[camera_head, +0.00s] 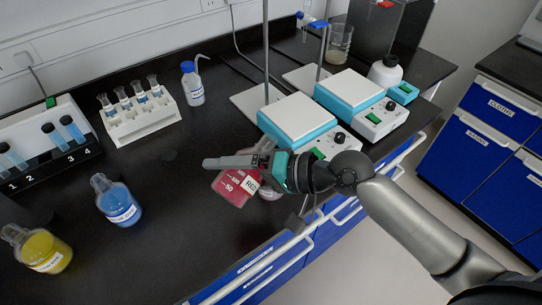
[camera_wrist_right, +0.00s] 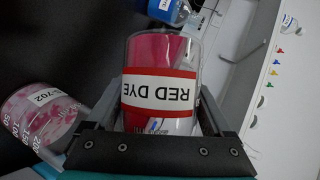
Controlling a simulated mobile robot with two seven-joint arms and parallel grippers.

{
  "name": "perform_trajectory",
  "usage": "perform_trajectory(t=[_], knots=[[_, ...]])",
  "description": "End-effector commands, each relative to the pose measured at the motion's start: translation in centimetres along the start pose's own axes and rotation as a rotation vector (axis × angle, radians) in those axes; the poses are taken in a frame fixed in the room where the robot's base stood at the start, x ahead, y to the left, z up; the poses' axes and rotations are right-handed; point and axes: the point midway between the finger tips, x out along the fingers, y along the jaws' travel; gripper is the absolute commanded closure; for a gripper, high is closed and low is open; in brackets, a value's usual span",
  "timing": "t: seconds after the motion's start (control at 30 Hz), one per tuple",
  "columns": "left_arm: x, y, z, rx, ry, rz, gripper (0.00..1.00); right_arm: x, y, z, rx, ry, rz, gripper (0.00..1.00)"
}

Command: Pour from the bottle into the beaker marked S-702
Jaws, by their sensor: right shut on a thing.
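The bottle labelled RED DYE (camera_head: 232,186) holds red liquid and is in my right gripper (camera_head: 243,168), near the front edge of the bench. In the right wrist view the bottle (camera_wrist_right: 160,95) sits between the two fingers, its label upside down in the picture. The beaker marked S-702 (camera_wrist_right: 42,118) is at the left of the right wrist view, partly cut off, with pink showing in it and volume marks on its side. In the head view a small pink patch (camera_head: 270,193) shows below the gripper, mostly hidden; I cannot tell surely what it is. My left gripper is out of view.
A blue dye flask (camera_head: 119,204) and a yellow one (camera_head: 42,250) stand to the left. A white tube rack (camera_head: 140,121), a numbered black tube stand (camera_head: 60,165) and a blue-capped bottle (camera_head: 192,84) are behind. Hotplate stirrers (camera_head: 297,117) with rods stand close behind my arm.

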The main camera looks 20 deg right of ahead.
Motion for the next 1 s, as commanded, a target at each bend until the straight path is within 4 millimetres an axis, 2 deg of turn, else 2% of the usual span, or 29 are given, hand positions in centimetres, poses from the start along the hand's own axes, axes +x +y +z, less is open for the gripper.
perform_trajectory(t=[0.03,0.17,0.37,0.63,1.0], knots=[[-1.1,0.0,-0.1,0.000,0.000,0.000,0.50,-0.2,-0.7,-0.1,-0.010,0.002,0.006,1.00],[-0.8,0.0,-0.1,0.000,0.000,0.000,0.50,-0.1,-0.4,-0.1,-0.014,0.004,0.007,1.00],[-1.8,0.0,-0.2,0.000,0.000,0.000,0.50,-0.3,-0.8,-0.3,-0.038,0.009,0.020,1.00],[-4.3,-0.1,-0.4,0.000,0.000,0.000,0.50,-0.8,-1.7,-0.7,-0.109,0.027,0.060,1.00],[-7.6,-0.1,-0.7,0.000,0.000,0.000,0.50,-1.2,-1.8,-1.4,-0.251,0.061,0.141,1.00]])
